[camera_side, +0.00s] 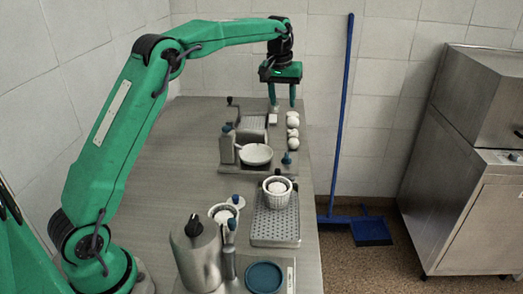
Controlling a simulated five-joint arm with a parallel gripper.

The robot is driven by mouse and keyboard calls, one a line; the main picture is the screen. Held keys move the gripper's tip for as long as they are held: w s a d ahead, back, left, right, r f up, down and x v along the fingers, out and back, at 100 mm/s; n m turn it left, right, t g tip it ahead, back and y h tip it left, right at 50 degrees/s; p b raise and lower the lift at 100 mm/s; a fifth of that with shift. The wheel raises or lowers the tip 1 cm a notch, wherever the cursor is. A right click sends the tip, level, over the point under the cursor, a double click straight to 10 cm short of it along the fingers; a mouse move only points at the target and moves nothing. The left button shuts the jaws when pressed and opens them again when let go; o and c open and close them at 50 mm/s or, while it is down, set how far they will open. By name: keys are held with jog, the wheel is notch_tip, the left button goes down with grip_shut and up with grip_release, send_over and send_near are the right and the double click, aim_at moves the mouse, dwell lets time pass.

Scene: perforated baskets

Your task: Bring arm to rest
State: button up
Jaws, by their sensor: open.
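My gripper (282,101) hangs at the far end of the table, fingers pointing down and apart, with nothing seen between them. My green arm reaches across from the front left. Below and near the fingers are a small pale block (273,119) and several white round items (293,131) in a row. Whether the fingertips touch the table cannot be told.
A white bowl (255,154) stands mid-table on a metal stand. A white basket (277,189) with a round white item sits on a perforated tray (275,228). A second basket (223,215), a metal canister (197,255) and a blue disc (264,277) are nearer. The table's left side is clear.

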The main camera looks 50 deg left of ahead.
jog(key=s+d+r+m+t, duration=0.1)
jog(key=s+d+r+m, duration=0.2)
jog(key=s, duration=0.6)
jog(key=s+d+r+t, duration=0.1)
jog(key=s+d+r, duration=0.3)
jog(key=s, duration=0.5)
jog(key=s+d+f+m+t, duration=0.1)
jog(key=s+f, duration=0.2)
jog(key=s, duration=0.6)
jog(key=s+d+f+m, duration=0.1)
jog(key=s+f+m, duration=0.1)
jog(key=s, duration=0.7)
jog(key=shift+d+f+t, duration=0.25)
jog(key=shift+f+t, duration=0.15)
jog(key=shift+f, duration=0.25)
jog(key=shift+s+f, duration=0.3)
jog(key=shift+c, duration=0.2)
jog(key=shift+w, duration=0.1)
